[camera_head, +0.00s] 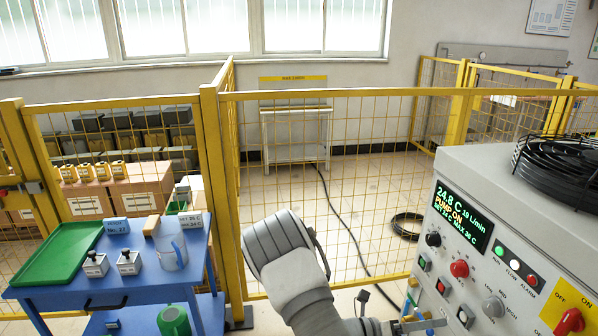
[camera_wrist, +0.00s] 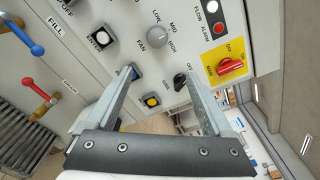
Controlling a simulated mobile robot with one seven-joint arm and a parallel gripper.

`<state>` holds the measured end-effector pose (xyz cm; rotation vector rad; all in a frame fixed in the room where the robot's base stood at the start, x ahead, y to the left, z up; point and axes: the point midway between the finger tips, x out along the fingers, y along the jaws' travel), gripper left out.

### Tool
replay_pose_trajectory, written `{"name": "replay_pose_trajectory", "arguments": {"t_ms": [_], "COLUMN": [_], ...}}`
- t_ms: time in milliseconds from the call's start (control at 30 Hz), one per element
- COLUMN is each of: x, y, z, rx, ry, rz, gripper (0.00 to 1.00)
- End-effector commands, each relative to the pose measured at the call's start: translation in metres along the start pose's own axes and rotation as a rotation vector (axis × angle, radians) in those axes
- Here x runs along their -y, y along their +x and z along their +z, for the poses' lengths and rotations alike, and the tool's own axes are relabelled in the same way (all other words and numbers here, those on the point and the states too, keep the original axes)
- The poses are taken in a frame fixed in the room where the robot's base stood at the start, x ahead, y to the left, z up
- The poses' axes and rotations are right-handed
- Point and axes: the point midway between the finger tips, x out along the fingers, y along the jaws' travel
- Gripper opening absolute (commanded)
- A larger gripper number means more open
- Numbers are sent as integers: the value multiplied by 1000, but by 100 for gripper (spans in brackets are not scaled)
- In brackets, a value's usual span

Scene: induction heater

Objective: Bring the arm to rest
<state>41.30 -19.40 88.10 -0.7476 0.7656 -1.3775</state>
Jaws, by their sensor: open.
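My arm (camera_head: 290,265) reaches up from the bottom middle of the head view and bends down toward the control cabinet (camera_head: 520,200). My gripper (camera_wrist: 158,76) is open and empty in the wrist view, its two fingers apart in front of the cabinet's panel. Between and beyond the fingertips are the grey FAN knob (camera_wrist: 156,37) and a yellow button (camera_wrist: 151,101). The left fingertip lies near a blue-marked control, and I cannot tell whether it touches. In the head view the gripper is mostly cut off at the bottom edge.
The cabinet display (camera_head: 462,216) reads PUMP ON, with a lit green lamp (camera_head: 499,250). A red switch (camera_wrist: 231,66) sits on a yellow plate. Blue and red valve levers (camera_wrist: 37,50) stick out. A blue cart (camera_head: 150,265) and yellow fence (camera_head: 330,180) stand beyond my arm.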

Motion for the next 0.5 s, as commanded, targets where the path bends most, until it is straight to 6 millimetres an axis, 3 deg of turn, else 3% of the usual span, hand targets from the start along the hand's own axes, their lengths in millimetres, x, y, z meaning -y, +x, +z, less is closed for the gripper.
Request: {"name": "replay_pose_trajectory", "arguments": {"t_ms": [500], "x": [99], "y": [-39], "z": [1], "rx": [-579], "ry": [757], "rz": [35], "gripper": [86]}}
